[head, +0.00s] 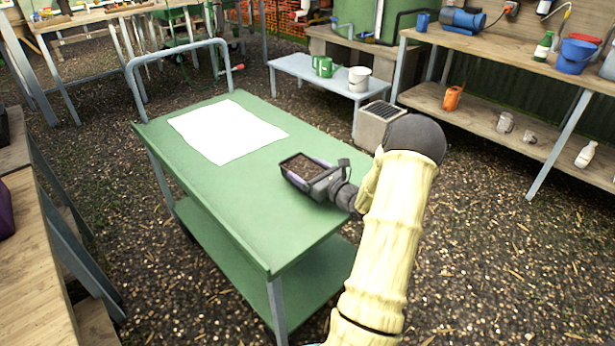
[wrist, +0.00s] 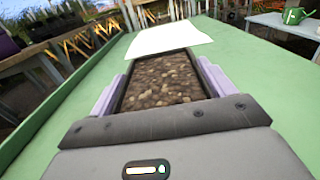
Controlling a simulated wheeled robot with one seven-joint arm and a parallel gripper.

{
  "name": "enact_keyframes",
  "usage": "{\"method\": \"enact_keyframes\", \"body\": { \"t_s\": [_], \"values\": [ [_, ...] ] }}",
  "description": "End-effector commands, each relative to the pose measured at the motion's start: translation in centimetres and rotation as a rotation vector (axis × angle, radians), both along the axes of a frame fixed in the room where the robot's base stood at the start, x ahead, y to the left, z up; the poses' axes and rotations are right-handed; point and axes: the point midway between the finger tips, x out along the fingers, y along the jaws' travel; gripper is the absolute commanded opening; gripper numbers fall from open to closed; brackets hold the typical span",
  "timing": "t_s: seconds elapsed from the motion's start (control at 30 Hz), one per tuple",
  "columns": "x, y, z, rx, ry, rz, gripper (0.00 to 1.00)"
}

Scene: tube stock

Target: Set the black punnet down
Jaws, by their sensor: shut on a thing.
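The black punnet (head: 290,175), filled with brown soil-like crumbs, is between the two purple fingers of my gripper (head: 309,172). The gripper is shut on it from the near side. In the wrist view the punnet (wrist: 124,86) sits level between the fingers. It is over the green trolley top (head: 205,185), near its right edge. I cannot tell whether its base touches the top. A white sheet (head: 228,131) lies flat on the trolley beyond the punnet, with nothing on it.
The trolley has a raised grey handle (head: 180,55) at its far end and a lower shelf (head: 215,245). A low grey table (head: 310,75) with a green watering can (head: 325,67) stands behind. Wooden benches stand left and back right. The trolley top is otherwise clear.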

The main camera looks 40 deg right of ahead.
Motion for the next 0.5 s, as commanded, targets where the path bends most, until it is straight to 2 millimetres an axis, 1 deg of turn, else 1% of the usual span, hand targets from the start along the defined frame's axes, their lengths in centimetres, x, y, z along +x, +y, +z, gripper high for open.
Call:
{"method": "enact_keyframes", "body": {
  "t_s": [0.03, 0.1, 0.37, 0.5],
  "values": [
    [0.04, 0.02, -0.99, 0.001, -0.001, 0.000, 0.52],
    [0.04, 0.02, -1.56, 0.001, -0.001, 0.000, 0.52],
    [0.04, 0.01, -1.54, -0.001, -0.002, 0.000, 0.52],
    [0.04, 0.01, -1.92, -0.001, -0.001, 0.000, 0.52]
  ]
}}
